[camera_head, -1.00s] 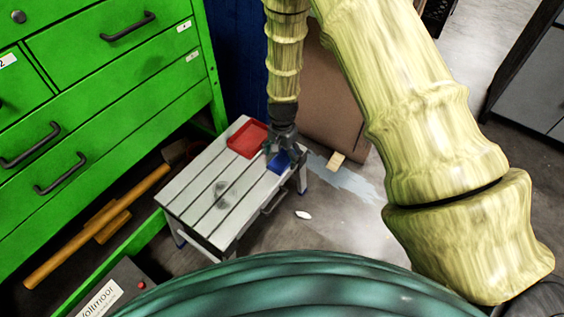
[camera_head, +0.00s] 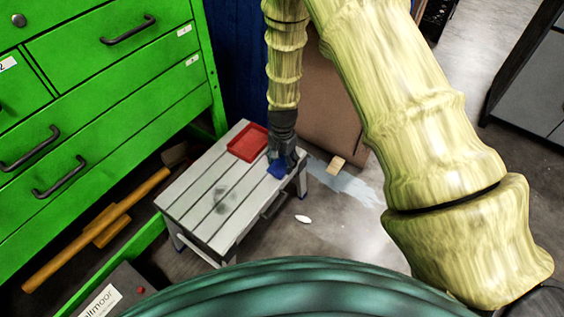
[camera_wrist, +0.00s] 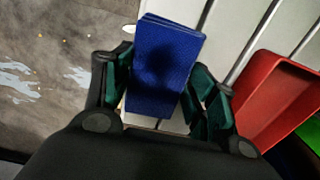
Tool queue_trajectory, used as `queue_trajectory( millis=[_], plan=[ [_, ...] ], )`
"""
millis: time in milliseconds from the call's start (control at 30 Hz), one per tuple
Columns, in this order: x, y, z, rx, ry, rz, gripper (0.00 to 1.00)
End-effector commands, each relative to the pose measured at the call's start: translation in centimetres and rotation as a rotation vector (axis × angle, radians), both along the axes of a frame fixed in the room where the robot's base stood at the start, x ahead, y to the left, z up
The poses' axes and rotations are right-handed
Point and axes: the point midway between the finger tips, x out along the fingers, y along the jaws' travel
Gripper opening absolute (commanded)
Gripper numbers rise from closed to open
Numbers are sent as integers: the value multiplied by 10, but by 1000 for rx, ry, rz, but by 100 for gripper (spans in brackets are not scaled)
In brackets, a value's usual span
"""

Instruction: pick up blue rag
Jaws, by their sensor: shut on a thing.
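The blue rag (camera_head: 277,169) is a small folded cloth at the right end of a grey slatted bench (camera_head: 212,196). In the wrist view the blue rag (camera_wrist: 163,68) stands out between the two green-padded fingers of my gripper (camera_wrist: 160,92). My gripper (camera_head: 283,158) points down over the bench's right end and is shut on the rag. The head view does not clearly show whether the rag is still touching the bench, and my gripper hides part of it.
A red tray (camera_head: 247,143) lies on the bench beside the rag. Green drawers (camera_head: 95,100) stand at the left and a cardboard box (camera_head: 335,110) behind. A wooden-handled tool (camera_head: 98,228) and a white scrap (camera_head: 302,219) lie on the floor. The bench's front left is clear.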

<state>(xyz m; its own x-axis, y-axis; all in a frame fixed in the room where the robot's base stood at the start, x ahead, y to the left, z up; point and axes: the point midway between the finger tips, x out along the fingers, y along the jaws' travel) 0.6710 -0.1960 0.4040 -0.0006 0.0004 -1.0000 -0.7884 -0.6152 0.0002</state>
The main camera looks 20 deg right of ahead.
Motion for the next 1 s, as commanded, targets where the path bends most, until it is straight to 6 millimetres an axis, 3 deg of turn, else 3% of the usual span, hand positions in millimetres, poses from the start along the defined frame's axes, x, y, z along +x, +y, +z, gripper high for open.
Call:
queue_trajectory(
  millis=[267,700,1000],
  plan=[
    [1,0,38,0,-1,0,34],
    [-86,52,45,0,2,2,34],
    [-126,77,48,-1,1,2,34]
  ],
)
